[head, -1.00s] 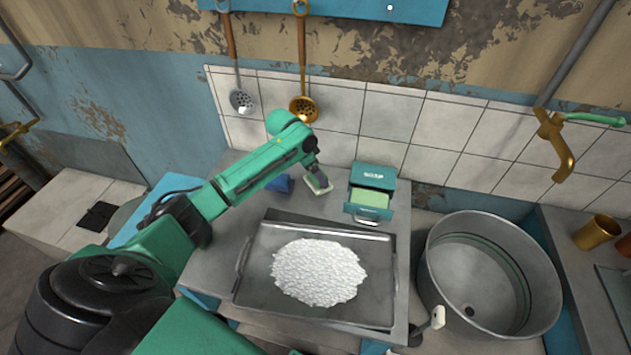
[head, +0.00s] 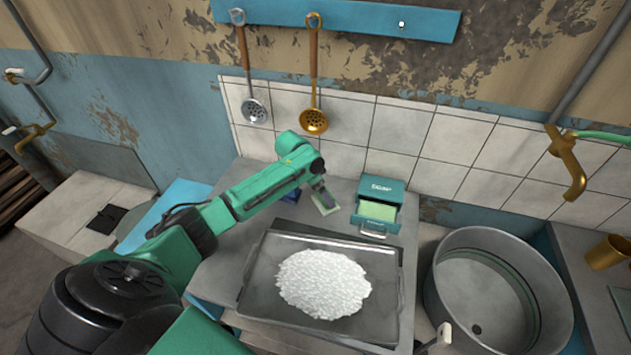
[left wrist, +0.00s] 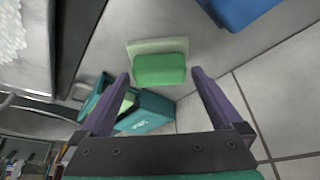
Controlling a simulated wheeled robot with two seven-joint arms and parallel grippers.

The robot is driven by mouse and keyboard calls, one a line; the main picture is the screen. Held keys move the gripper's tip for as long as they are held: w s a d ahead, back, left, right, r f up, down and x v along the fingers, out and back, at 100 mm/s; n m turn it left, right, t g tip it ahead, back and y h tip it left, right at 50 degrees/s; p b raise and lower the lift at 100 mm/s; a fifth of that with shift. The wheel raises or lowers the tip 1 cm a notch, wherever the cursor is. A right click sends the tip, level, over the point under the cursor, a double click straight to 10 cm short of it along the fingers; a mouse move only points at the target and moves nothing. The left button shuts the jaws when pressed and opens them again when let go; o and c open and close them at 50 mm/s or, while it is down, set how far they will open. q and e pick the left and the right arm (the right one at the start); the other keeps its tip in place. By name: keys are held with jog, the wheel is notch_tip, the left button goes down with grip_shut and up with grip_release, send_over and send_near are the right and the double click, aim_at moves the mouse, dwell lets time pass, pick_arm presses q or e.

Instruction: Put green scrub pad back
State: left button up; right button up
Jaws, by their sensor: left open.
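The green scrub pad (head: 326,203) lies on the metal counter, left of the soap box. In the left wrist view the scrub pad (left wrist: 160,66) has a green block and a pale layer, and sits just past my fingertips, centred between them. My left gripper (head: 323,193) is open over the pad; in the wrist view the open left gripper (left wrist: 160,75) has nothing in its jaws. I cannot tell the exact height gap. My right gripper is not in view.
The teal soap box (head: 383,190) has its drawer open with a green bar (head: 377,211) inside. A metal tray (head: 257,287) of white grains (head: 323,284) lies in front. A blue object (left wrist: 245,10) lies near the pad. A large round basin (head: 436,300) is at right.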

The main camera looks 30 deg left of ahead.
pick_arm(q)
jog(key=v, duration=1)
jog(key=shift+r+b, duration=0.15)
jog(key=shift+b, duration=0.15)
jog(key=shift+s+a, duration=0.1)
jog(key=shift+s, duration=0.05)
